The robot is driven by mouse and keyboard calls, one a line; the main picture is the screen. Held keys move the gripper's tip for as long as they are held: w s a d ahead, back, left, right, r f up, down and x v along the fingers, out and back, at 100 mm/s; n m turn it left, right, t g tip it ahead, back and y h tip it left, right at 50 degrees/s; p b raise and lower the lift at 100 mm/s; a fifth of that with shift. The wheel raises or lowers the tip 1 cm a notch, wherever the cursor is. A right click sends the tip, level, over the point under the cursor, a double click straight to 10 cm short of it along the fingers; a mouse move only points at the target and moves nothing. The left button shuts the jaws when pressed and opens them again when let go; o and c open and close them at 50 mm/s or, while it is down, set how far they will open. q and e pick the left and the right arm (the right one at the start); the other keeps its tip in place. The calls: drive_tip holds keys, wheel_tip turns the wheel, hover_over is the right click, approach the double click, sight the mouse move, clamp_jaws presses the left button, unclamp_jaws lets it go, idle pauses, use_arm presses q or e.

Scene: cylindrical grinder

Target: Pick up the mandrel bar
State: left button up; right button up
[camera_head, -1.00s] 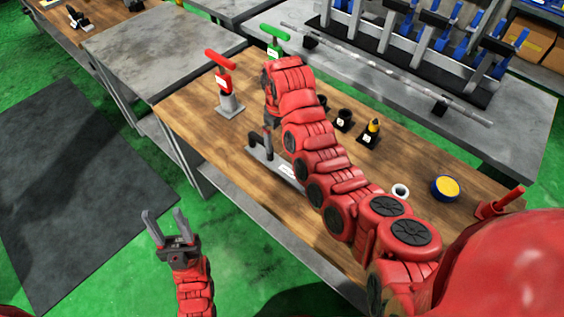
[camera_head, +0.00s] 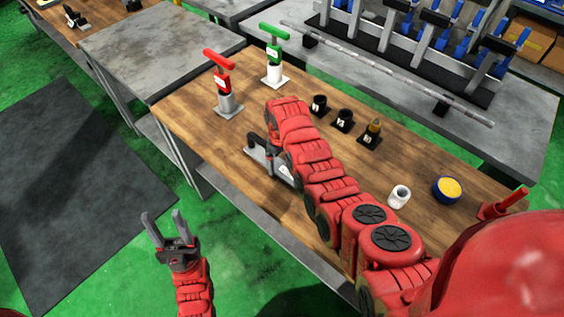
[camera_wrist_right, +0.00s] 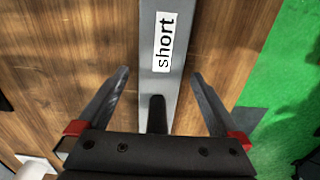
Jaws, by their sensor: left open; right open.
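A long grey round bar (camera_head: 385,72), possibly the mandrel bar, lies across black supports on the grey table behind the wooden one. A grey plate (camera_head: 257,157) with black uprights sits on the wooden table, partly hidden by my right arm. In the right wrist view a grey plate (camera_wrist_right: 183,75) labelled "short" runs between the fingers of my right gripper (camera_wrist_right: 160,88), with a dark post low between them. My right gripper is open and holds nothing; the arm hides it in the head view. My left gripper (camera_head: 166,230) is open and empty, left of the wooden table.
A red T-handle tool (camera_head: 222,80) and a green one (camera_head: 274,48) stand at the table's far end. Several black holders (camera_head: 343,121), a white cylinder (camera_head: 399,197) and a yellow-blue round item (camera_head: 447,188) stand right of my arm. The table's left edge is clear.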

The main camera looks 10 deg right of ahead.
drive_tip(key=shift+f, duration=0.8)
clamp_jaws()
